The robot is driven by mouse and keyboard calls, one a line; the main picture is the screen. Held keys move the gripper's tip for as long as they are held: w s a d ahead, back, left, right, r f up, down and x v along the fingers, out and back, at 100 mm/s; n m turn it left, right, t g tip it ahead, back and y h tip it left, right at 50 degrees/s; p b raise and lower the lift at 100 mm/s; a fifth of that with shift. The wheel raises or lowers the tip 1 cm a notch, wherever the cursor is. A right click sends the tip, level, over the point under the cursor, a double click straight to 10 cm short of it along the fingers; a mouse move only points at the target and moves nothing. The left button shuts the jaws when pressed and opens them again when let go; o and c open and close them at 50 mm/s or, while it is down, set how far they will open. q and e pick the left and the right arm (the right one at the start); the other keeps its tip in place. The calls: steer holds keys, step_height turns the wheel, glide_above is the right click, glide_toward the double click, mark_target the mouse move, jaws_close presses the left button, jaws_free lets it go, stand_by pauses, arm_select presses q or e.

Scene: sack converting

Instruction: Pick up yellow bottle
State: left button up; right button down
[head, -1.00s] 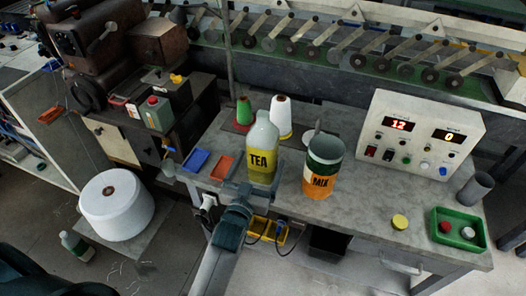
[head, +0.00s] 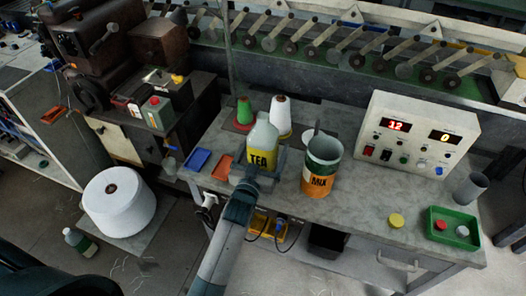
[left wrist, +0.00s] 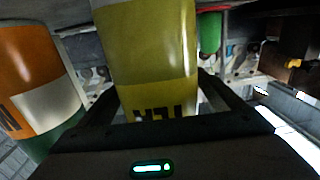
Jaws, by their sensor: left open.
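The yellow bottle (head: 263,139), translucent on top with a yellow band marked "TEA", stands upright on the grey workbench (head: 365,215). It fills the middle of the left wrist view (left wrist: 148,45), where its lettering appears upside down. My left gripper (head: 260,168) is at the bottle's front and low on it. In the left wrist view the open fingers (left wrist: 160,98) lie on either side of the bottle. Whether either finger touches it I cannot tell. The bottle's lower part is hidden behind the gripper in the head view. My right gripper is not in view.
An orange and green "MIX" can (head: 321,168) stands close to the right of the bottle. Thread cones, white (head: 281,115) and green (head: 243,111), stand behind it. Orange (head: 222,167) and blue (head: 197,160) trays lie left. A control box (head: 420,135) is at right.

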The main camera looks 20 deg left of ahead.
arm_select(q)
steer(key=shift+w, duration=0.8)
steer(key=c, duration=1.2)
